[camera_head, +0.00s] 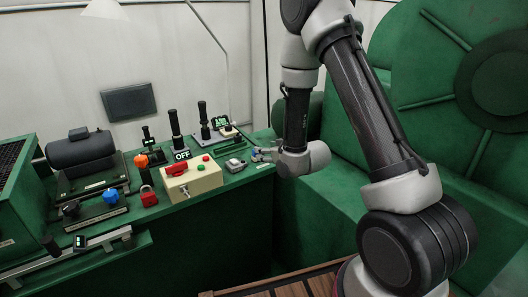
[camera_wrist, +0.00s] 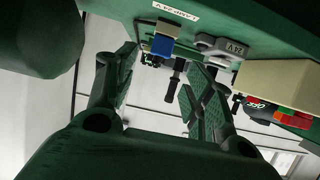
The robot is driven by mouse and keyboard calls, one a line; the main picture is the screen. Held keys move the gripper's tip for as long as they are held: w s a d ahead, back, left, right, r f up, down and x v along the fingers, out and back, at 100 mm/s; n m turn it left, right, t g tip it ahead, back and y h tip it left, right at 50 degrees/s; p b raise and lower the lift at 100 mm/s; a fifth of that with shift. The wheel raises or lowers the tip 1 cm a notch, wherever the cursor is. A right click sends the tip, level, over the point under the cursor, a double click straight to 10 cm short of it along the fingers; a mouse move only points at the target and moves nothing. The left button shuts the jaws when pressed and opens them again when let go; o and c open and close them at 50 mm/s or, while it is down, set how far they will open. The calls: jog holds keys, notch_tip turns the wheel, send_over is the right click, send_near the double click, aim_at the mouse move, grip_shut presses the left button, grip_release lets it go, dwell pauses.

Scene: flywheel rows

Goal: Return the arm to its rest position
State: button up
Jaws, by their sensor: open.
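My arm reaches from the right of the head view, bends at the top and comes down to the right end of the green bench (camera_head: 205,225). My gripper (camera_head: 262,154) is beside the bench's right end, close to a small grey block (camera_head: 236,165). In the wrist view my gripper (camera_wrist: 160,72) has its two green fingers spread apart, with nothing between them. Past the fingers there are a blue block (camera_wrist: 162,45) and a grey part marked 24 V (camera_wrist: 220,44) on the bench.
A lamp (camera_head: 105,9) hangs at top left. A large green machine (camera_head: 440,90) stands behind my arm at right.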

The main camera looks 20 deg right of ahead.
jog(key=s+d+f+g+h, duration=0.25)
jog(key=s+f+g, duration=0.25)
jog(key=s+f, duration=0.3)
jog(key=s+d+g, duration=0.3)
jog(key=s+g, duration=0.1)
jog(key=s, duration=0.2)
jog(key=s+d+r+m, duration=0.1)
jog(key=s+d+r, duration=0.1)
jog(key=s+r, duration=0.5)
jog(key=s+d+r+m+h, duration=0.1)
jog(key=s+d+r, duration=0.1)
jog(key=s+r, duration=0.6)
jog(key=s+d+r+m, duration=0.1)
jog(key=s+d+r, duration=0.2)
jog(key=s+r, duration=0.4)
notch_tip(320, 180, up, 10)
jog(key=shift+s+f+m+t+h, duration=0.1)
jog(key=shift+s+m+t+h, duration=0.05)
jog(key=shift+m+t+h, duration=0.2)
